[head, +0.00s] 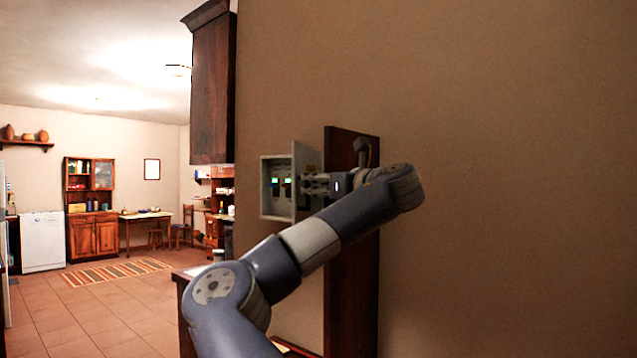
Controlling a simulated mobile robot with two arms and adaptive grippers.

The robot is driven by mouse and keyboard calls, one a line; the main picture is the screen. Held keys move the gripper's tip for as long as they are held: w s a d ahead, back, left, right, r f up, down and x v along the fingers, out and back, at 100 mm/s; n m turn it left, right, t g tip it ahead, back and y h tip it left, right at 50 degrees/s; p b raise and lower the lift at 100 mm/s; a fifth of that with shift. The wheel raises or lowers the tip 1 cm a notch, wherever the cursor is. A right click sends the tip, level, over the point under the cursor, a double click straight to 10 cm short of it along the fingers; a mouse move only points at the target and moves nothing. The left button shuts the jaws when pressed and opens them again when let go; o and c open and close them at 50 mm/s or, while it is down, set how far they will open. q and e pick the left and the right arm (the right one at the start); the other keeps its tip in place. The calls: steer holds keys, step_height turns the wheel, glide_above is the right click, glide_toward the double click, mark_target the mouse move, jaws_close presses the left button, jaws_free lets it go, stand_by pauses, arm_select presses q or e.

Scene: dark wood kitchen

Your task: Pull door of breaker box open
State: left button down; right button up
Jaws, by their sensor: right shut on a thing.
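The breaker box (267,205) is a small light grey box on the beige wall. Its inside shows, with dark switches and small green lights. Its door (306,155) stands swung out at the right side of the opening, at an angle to the wall. My right gripper (309,186) is at the outer face of the door, at mid height, and is shut on the door. The exact grip point is small and partly hidden by the fingers. My left gripper is not in view.
A dark wood panel (351,270) stands right of the box, behind my right arm. A dark wall cabinet (213,95) hangs upper left of the box. A counter edge is low, left of the panel. The tiled floor (105,315) at left is mostly clear, with a striped rug (117,272).

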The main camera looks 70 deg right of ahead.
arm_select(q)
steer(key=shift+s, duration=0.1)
arm_select(e)
steer(key=shift+s+d+f, duration=0.1)
steer(key=shift+d+f, duration=0.1)
steer(key=shift+f, duration=0.05)
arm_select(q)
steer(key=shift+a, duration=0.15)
arm_select(e)
steer(key=v, duration=0.8)
steer(key=shift+r, duration=0.2)
steer(key=shift+a+r, duration=0.1)
steer(key=shift+a, duration=0.15)
steer(key=shift+d, duration=0.15)
